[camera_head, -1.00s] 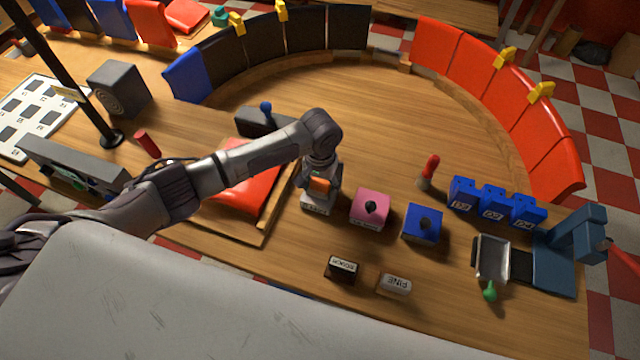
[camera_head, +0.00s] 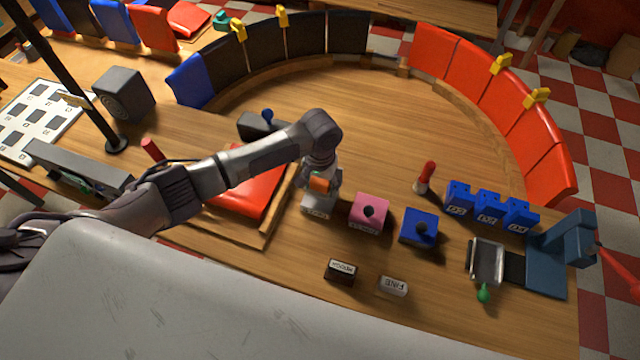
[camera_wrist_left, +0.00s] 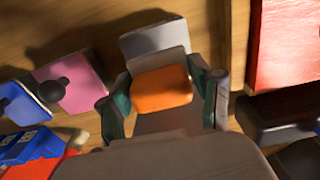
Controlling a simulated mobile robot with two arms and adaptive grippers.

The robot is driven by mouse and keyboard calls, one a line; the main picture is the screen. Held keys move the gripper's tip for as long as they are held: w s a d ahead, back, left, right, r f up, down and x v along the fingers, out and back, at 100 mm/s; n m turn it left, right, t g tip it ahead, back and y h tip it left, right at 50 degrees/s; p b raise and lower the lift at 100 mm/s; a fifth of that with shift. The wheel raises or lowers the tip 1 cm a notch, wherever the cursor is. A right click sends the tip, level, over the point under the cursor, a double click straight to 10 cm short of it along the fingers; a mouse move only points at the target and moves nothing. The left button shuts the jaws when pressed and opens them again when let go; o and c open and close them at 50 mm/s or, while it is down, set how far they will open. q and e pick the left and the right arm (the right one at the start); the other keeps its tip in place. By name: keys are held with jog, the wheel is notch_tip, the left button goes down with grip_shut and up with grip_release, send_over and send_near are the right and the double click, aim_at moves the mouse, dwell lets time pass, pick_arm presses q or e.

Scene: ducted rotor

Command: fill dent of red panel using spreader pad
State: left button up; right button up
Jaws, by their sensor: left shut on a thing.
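The red panel (camera_head: 250,192) lies on a wooden frame left of my left gripper, partly hidden under my left arm. Its edge also shows at the right of the wrist view (camera_wrist_left: 281,45). I cannot make out a dent. My left gripper (camera_head: 321,184) is shut on the orange grip of a pale block (camera_head: 316,206), which looks like the spreader pad; its label is unreadable. In the wrist view, the orange grip (camera_wrist_left: 161,90) sits between the fingers. I cannot tell whether the block touches the table. My right gripper is not in view.
A pink knobbed block (camera_head: 369,214) and a blue one (camera_head: 419,227) stand right of the held block. In front are a dark block (camera_head: 341,272) and a pale block marked FINE (camera_head: 393,286). A metal tray (camera_head: 486,262) lies at right. The table's middle behind is clear.

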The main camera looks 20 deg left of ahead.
aim_at(320, 181)
pick_arm(q)
notch_tip(320, 181, up, 2)
jog(key=shift+r+p, duration=0.1)
jog(key=shift+p, duration=0.6)
jog(key=shift+r, duration=1)
